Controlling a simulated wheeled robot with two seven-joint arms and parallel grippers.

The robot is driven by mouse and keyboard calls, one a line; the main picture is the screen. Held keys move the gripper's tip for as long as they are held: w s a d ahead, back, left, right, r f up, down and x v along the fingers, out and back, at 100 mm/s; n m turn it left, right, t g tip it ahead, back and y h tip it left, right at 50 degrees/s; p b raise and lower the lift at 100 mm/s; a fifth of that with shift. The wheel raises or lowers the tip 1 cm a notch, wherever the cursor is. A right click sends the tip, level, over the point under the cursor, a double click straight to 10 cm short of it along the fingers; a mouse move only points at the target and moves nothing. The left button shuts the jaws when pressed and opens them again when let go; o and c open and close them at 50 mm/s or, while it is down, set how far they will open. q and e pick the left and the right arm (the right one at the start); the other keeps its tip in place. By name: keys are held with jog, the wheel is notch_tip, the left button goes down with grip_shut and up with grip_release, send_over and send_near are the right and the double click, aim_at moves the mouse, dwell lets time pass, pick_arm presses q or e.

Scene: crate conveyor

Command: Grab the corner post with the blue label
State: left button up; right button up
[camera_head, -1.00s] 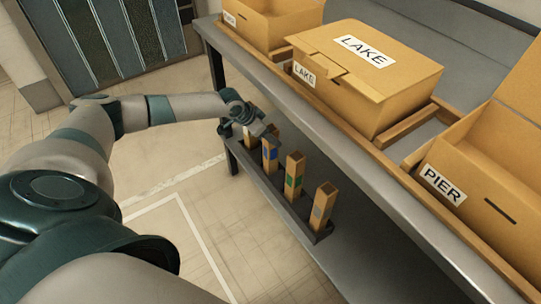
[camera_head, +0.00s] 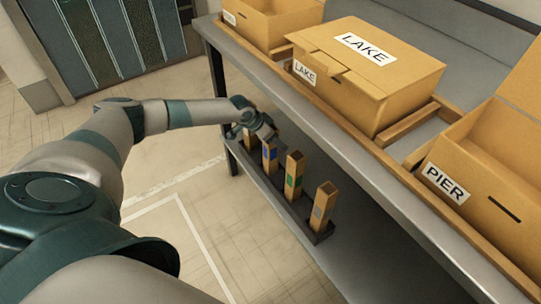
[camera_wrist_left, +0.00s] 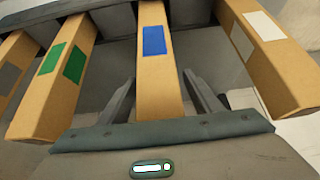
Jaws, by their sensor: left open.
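The corner post with the blue label (camera_head: 269,158) stands upright in a dark rack on the lower shelf. In the left wrist view this post (camera_wrist_left: 157,75) is in the middle, its blue label facing the camera. My left gripper (camera_head: 266,136) is at its upper part in the head view. In the left wrist view the open fingers of the gripper (camera_wrist_left: 159,80) are on either side of the post, with gaps visible. My right gripper is not in view.
The green-label post (camera_head: 293,175) and grey-label post (camera_head: 322,205) stand to the right in the rack (camera_head: 318,237). A white-label post (camera_wrist_left: 262,55) is on the other side. The table above holds the closed LAKE crate (camera_head: 365,85) and open PIER crate (camera_head: 455,205).

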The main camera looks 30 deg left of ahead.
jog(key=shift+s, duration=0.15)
pick_arm(q)
grip_shut()
jog(key=shift+r, duration=0.1)
dwell(0.3)
notch_tip(320, 180, up, 7)
jog(key=shift+f+p, duration=0.1)
jog(key=shift+p, duration=0.4)
jog(key=s+a, duration=0.3)
jog(key=s, duration=0.5)
jog(key=s+a, duration=0.4)
jog(key=s, duration=0.4)
jog(key=shift+s+p, duration=0.3)
jog(key=shift+s, duration=0.05)
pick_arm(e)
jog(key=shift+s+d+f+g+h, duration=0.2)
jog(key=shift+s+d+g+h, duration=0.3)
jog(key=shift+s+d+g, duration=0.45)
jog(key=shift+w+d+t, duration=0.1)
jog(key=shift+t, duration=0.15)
